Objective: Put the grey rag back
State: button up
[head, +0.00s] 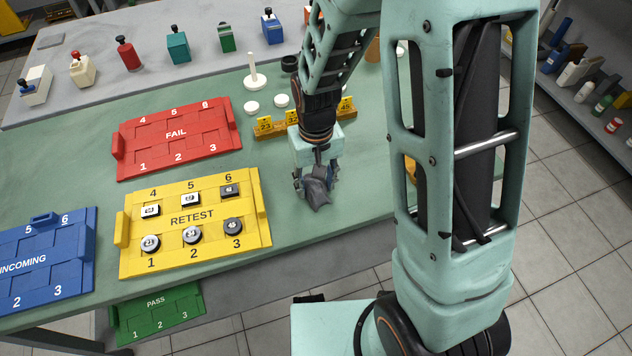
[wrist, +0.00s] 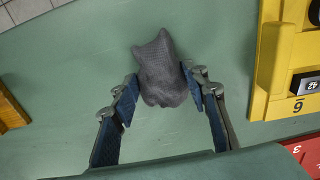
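The grey rag (wrist: 161,68) is a crumpled dark cloth between the two fingertips in the wrist view. It also shows in the head view (head: 317,192), just under my gripper (head: 316,181). In the wrist view my gripper (wrist: 160,78) has a blue-padded finger on each side of the rag, and the pads appear to press on it. The rag is over the green bench top near its front edge, right of the yellow RETEST tray. I cannot tell whether its lower end touches the bench.
The yellow RETEST tray (head: 188,252) holds several small parts. The red FAIL tray (head: 222,145) and blue INCOMING tray (head: 78,240) lie on the bench. A yellow numbered rack (head: 347,117) and a white peg stand (head: 254,83) are behind my gripper. The bench between tray and rag is clear.

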aim_at(316, 181)
jog(key=o, duration=0.4)
jog(key=shift+o, duration=0.2)
notch_tip(316, 181, up, 12)
jog(key=p, duration=0.2)
jog(key=shift+r, duration=0.15)
dwell(0.4)
